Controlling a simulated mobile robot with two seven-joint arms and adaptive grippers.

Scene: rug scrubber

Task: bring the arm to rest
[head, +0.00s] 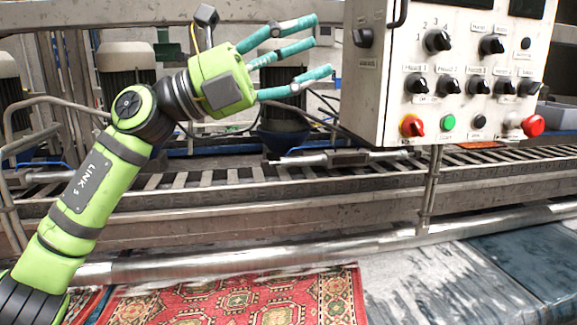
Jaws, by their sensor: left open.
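My left gripper (318,62) is at the upper middle of the head view, on my green arm that comes in from the left. Its teal fingers are spread apart and point right, with nothing between them. The fingertips are close to the left side of the white control panel (388,90) in the picture. I cannot tell the exact gap in depth. My right gripper is not in view.
The panel carries several black knobs, a green button (448,122) and a red button (533,125). A slatted conveyor (230,178) and a metal roller (200,262) run across behind and below the arm. A red patterned rug (240,300) lies at the bottom.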

